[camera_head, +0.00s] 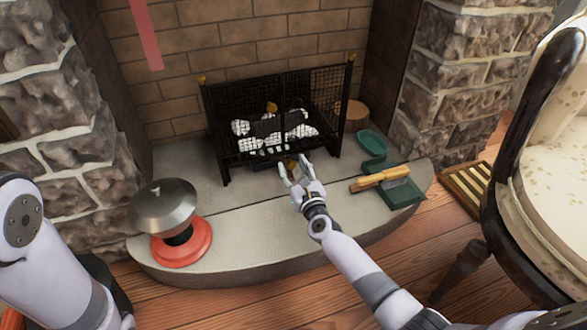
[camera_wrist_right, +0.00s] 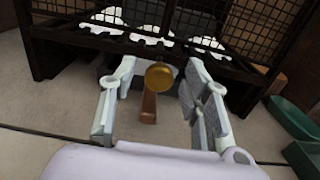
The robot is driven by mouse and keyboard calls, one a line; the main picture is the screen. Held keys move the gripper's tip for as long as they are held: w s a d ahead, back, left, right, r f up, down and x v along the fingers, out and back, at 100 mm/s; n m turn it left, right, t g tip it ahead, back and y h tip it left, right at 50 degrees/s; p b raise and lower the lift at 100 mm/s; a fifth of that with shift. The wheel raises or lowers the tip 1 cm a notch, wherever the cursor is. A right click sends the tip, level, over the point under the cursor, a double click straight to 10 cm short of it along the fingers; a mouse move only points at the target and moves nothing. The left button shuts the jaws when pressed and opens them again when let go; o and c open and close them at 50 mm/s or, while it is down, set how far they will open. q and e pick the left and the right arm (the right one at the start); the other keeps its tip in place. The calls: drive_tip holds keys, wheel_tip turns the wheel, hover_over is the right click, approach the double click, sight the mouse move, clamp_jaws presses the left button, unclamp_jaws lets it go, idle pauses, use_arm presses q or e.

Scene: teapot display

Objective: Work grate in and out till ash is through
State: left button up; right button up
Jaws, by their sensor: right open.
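The black metal fire grate (camera_head: 216,150) with mesh sides stands on the hearth against the brick back wall. White ash-like lumps (camera_head: 297,132) lie in it, and they also show in the right wrist view (camera_wrist_right: 152,40). A brass knob on a brown handle (camera_wrist_right: 160,76) sticks out low at the grate's front. My right gripper (camera_head: 294,170) is open at the front of the grate. In the right wrist view its fingers stand on both sides of the knob, with visible gaps, and hold nothing. My left arm shows at the left, but its gripper is out of view.
A grey metal dish-shaped thing on a red round base (camera_head: 182,245) stands at the hearth's left. A green dustpan (camera_head: 405,194) with a wooden-handled brush (camera_head: 380,180) lies at the right. A patterned chair (camera_head: 545,170) stands far right. The hearth's front middle is clear.

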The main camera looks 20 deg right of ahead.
clamp_jaws()
idle(0.3)
idle(0.4)
